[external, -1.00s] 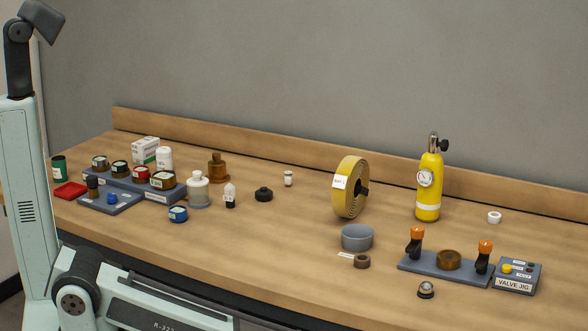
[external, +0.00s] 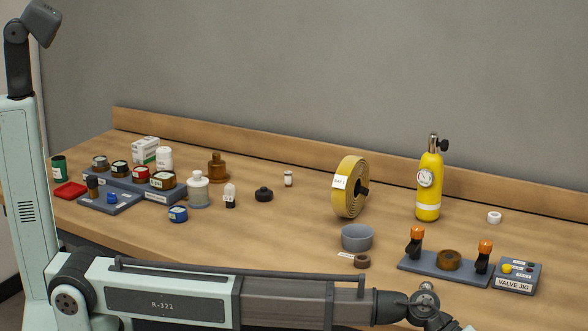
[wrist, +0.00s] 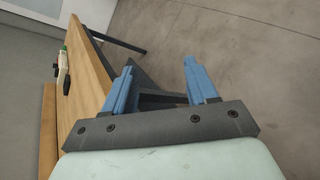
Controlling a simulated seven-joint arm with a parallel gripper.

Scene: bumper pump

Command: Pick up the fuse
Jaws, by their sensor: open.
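A small white cylinder with darker ends (external: 288,178), which looks like the fuse, stands on the bench left of the yellow coiled roll in the external view. At this size I cannot be certain that it is the fuse. My gripper (wrist: 160,78) shows in the wrist view with its two blue fingers spread apart and nothing between them. It points past the bench edge toward the floor, and the fuse is not recognisable there. In the external view my arm stretches right along the front of the bench, and the gripper is outside the frame.
Near the white cylinder are a black knob (external: 264,194), a small white-and-black piece (external: 229,195) and a yellow roll (external: 350,188). Bottles and jars crowd the left. A grey bowl (external: 357,238), yellow cylinder (external: 429,190) and valve jig (external: 440,268) stand right.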

